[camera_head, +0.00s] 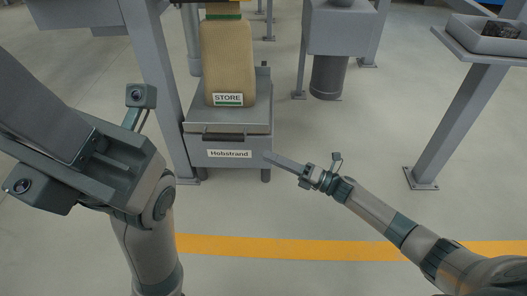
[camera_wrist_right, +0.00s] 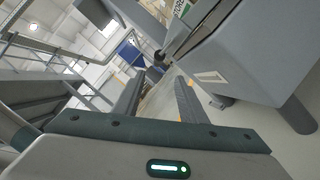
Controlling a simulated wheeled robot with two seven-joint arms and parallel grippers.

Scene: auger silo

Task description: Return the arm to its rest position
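My right arm reaches in from the lower right of the head view. Its gripper (camera_head: 268,156) points left, just right of the grey stand's front. In the right wrist view, the two fingers of this gripper (camera_wrist_right: 158,85) stand apart with nothing between them. My left arm rises at the left of the head view. Its gripper (camera_head: 45,95) is folded up close to the camera and runs out of the picture at the upper left. Its fingertips are not seen clearly, and I cannot tell the gap between its fingers.
A tray on a post (camera_head: 455,125) is at the right. The floor around the yellow line (camera_head: 290,248) is clear.

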